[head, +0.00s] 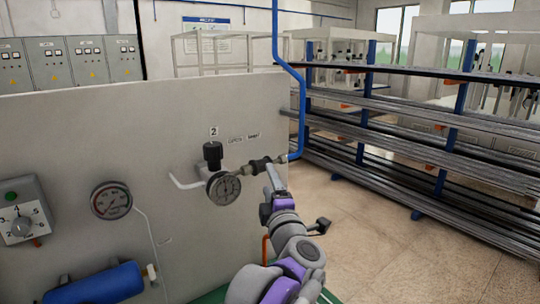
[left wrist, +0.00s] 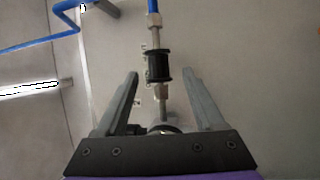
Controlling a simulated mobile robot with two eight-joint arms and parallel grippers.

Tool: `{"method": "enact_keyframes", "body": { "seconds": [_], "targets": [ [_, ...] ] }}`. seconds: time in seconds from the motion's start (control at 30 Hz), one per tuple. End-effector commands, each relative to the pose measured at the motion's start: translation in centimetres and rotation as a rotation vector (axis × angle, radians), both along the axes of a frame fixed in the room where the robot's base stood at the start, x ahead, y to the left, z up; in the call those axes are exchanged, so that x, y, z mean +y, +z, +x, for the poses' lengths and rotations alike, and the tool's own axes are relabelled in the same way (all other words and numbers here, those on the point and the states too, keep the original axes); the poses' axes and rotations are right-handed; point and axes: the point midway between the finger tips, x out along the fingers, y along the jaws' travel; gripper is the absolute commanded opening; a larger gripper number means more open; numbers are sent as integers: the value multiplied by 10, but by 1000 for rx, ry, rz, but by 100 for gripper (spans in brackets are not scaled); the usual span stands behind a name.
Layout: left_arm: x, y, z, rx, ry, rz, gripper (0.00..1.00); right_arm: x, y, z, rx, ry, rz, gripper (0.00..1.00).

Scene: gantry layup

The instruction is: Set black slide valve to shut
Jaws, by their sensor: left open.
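The black slide valve (head: 260,165) is a short black sleeve on the pipe fitting at the panel's right side, between the round gauge and the blue pipe. In the left wrist view the black sleeve (left wrist: 158,66) lies in line with metal fittings on both sides. My left gripper (head: 276,178) is at the valve, covering part of the pipe there. In the left wrist view its two fingers (left wrist: 160,77) are spread wide, one on each side of the sleeve's lower end, with a visible gap on both sides. My right gripper is out of view.
The round gauge (head: 224,188) and a black knob (head: 212,151) sit just left of the valve. The blue pipe (head: 299,110) rises on its right. A second gauge (head: 111,201), a dial box (head: 22,212) and a blue cylinder (head: 98,285) are farther left. Racks (head: 400,120) stand behind right.

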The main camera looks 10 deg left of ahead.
Motion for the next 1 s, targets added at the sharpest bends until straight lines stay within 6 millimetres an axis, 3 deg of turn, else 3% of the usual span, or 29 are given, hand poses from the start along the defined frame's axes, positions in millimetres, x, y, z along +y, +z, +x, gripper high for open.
{"method": "enact_keyframes", "body": {
  "seconds": [0.17,0.6,0.8,1.0],
  "targets": [
    [7,3,13,-4,15,-13,70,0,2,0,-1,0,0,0],
    [36,16,84,-5,13,-9,70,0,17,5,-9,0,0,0],
    [41,18,97,-3,12,-8,70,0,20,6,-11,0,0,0],
    [42,17,99,-2,11,-9,70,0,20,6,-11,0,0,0]
  ]
}}
